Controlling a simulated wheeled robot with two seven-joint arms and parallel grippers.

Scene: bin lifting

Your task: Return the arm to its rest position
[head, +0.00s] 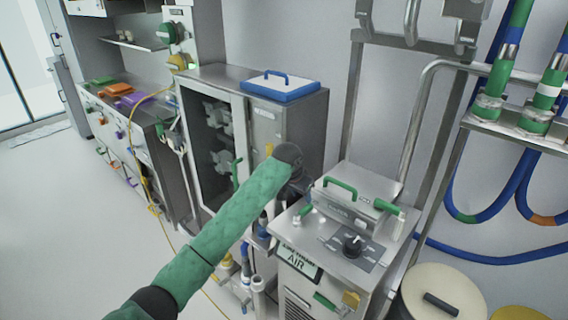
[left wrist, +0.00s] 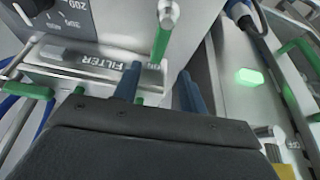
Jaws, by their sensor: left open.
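My left arm in its green sleeve (head: 225,230) reaches from the bottom left of the head view to the grey machine (head: 345,275). My left gripper (head: 303,192) is at the machine's upper left side, by its top. In the left wrist view the two dark blue fingers of the gripper (left wrist: 158,82) are apart, with nothing seen between them. Behind them are a panel marked FILTER (left wrist: 85,62) and a green rod (left wrist: 163,38). The head view does not show the fingers clearly. My right gripper is not in view.
The machine's top carries a green handle (head: 341,184) and a black knob (head: 353,245). A steel cabinet (head: 310,105) with a blue-edged lid (head: 278,90) stands behind my arm. A lidded round bin (head: 425,284) is at the lower right. Open floor (head: 75,235) lies at left.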

